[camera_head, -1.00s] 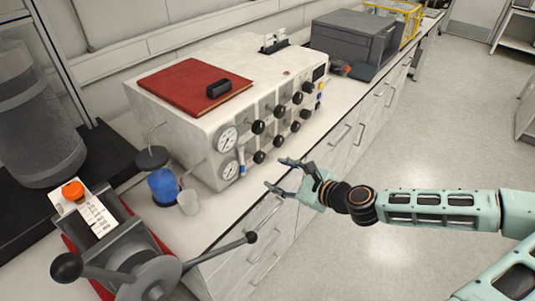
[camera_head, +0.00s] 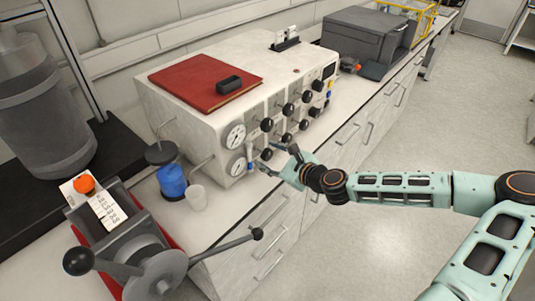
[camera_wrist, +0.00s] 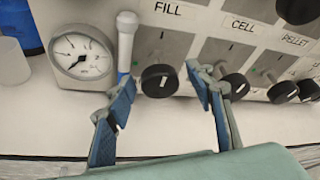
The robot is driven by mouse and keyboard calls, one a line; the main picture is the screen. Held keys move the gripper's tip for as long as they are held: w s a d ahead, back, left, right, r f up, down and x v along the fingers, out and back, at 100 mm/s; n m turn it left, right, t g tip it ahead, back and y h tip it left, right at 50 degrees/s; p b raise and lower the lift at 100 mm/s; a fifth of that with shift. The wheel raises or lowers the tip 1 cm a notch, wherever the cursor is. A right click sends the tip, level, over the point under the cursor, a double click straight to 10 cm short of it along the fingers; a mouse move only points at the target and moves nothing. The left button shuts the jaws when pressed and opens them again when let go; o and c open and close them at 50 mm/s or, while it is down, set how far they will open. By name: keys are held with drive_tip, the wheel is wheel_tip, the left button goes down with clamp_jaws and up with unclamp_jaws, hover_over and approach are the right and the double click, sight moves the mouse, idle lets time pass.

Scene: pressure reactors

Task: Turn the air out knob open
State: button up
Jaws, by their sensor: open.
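My gripper (camera_head: 271,160) is open in front of the lower left part of the white control panel (camera_head: 205,118) in the head view. In the wrist view its two blue-tipped fingers (camera_wrist: 160,88) point at the panel, one on each side of a black round knob (camera_wrist: 160,80). This knob sits on a grey plate marked FILL, with a small light line on its face. Whether the fingers touch it, I cannot tell. More black knobs (camera_wrist: 233,86) stand to its right, under the labels CELL and PELLET. No label reading air out is legible.
A dial gauge (camera_wrist: 82,53) and a white-capped tube (camera_wrist: 126,40) are left of the knob. A blue container (camera_head: 172,181) and a clear cup (camera_head: 196,197) stand on the bench. A lever (camera_head: 225,245) juts out at front left. The floor at right is clear.

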drive_tip(key=shift+w+a+f, duration=0.1)
drive_tip(key=shift+w+a, duration=0.15)
drive_tip(key=shift+c, duration=0.2)
drive_tip(key=c, duration=1.2)
drive_tip(key=shift+o, duration=0.2)
